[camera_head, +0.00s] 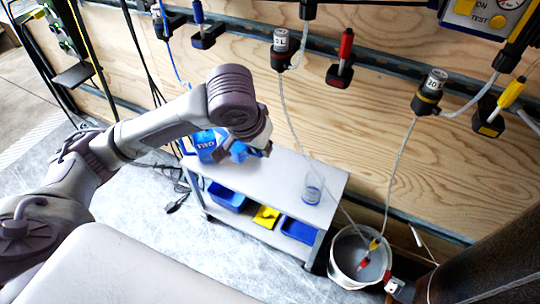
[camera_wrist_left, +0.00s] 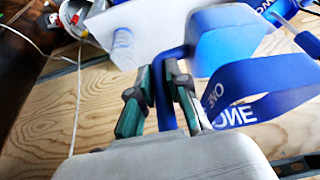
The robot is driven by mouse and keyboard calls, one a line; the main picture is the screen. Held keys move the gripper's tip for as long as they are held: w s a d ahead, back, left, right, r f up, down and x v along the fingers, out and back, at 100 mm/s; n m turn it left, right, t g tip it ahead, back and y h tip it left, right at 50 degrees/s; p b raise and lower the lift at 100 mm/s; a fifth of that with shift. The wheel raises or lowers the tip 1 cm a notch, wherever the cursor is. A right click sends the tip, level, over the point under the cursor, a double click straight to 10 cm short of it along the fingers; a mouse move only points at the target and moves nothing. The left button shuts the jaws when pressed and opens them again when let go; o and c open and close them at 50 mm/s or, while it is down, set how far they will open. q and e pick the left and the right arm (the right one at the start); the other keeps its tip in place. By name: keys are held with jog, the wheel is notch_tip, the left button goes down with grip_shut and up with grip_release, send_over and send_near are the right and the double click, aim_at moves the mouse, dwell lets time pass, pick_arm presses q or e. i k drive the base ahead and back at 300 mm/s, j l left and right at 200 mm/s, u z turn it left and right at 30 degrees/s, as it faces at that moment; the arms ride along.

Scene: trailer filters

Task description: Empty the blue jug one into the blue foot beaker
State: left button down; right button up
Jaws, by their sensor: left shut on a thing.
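My left gripper (camera_head: 262,150) is over the back left of the white cart. In the left wrist view its fingers (camera_wrist_left: 165,75) are shut on a blue strip of the blue jug one (camera_wrist_left: 238,48), which is marked ONE. In the head view my wrist hides most of this jug (camera_head: 238,150). I cannot tell whether it touches the cart top. The foot beaker (camera_head: 312,189), clear with blue markings, stands upright on the right part of the cart, apart from the gripper. It also shows in the left wrist view (camera_wrist_left: 122,42). My right gripper is not in view.
A second blue jug (camera_head: 205,146), marked TWO, stands left of jug one. The cart top (camera_head: 270,187) is clear between jugs and beaker. Blue bins (camera_head: 228,197) and a yellow item (camera_head: 266,216) lie below. A white bucket (camera_head: 345,262) stands right; hoses hang nearby.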

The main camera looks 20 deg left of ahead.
aim_at(315, 181)
jog(key=z, duration=0.85)
jog(key=k+z, duration=0.15)
jog(key=k, duration=0.2)
jog(key=k+l+z, duration=0.2)
jog(key=k, duration=0.15)
